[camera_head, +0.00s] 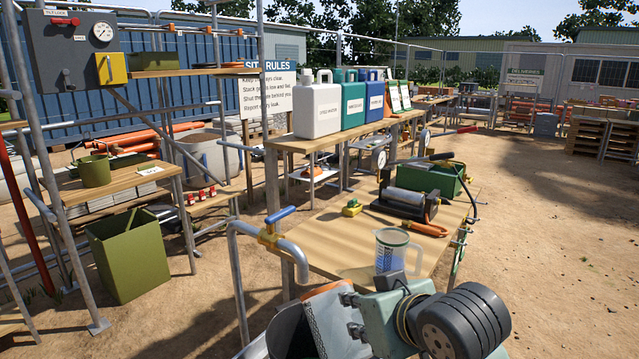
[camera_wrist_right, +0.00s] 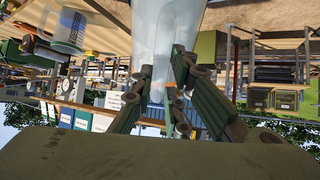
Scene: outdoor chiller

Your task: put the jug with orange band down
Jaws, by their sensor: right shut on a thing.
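The jug with orange band (camera_head: 324,318) is at the bottom of the head view, partly cut off by the frame edge, with an orange edge along its top. My right gripper (camera_head: 352,315) is shut on it, at the near left of the wooden bench (camera_head: 335,240). In the right wrist view the fingers (camera_wrist_right: 163,78) close on a clear, pale body (camera_wrist_right: 165,35) with a small orange patch. Its underside is hidden, so contact with a surface cannot be told. My left gripper is not in view.
Another clear jug (camera_head: 398,252) with blue markings and a green rim stands on the bench, close beyond my right arm. A blue-handled tap (camera_head: 277,226) rises at the bench's left edge. A roller device (camera_head: 405,203) and orange-handled tool (camera_head: 425,229) lie farther back. Bare wood shows left of centre.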

